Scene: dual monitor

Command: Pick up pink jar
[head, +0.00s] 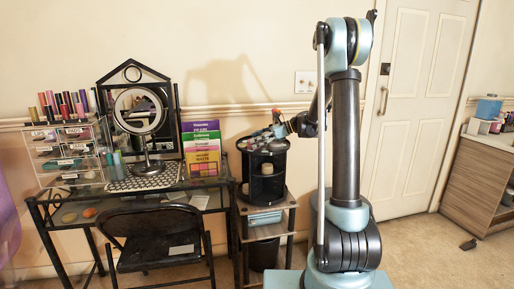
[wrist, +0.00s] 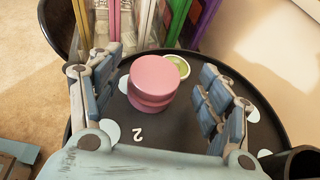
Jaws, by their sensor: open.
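The pink jar (wrist: 153,82) is a short round jar with a flat lid, standing upright on the black round top of the organizer (wrist: 190,150) in the wrist view. My gripper (wrist: 156,92) is open, with one finger to the left of the jar and the other to the right. Gaps show between the jar and both fingers. In the head view my gripper (head: 278,131) is over the top of the black organizer (head: 265,166); I cannot make out the pink jar there.
A small jar with a green top (wrist: 181,66) stands right behind the pink jar. Colourful upright boxes (head: 201,146) stand on the glass desk to the left. A round mirror (head: 139,110) and a black chair (head: 160,240) are farther left. A white door (head: 415,110) is at right.

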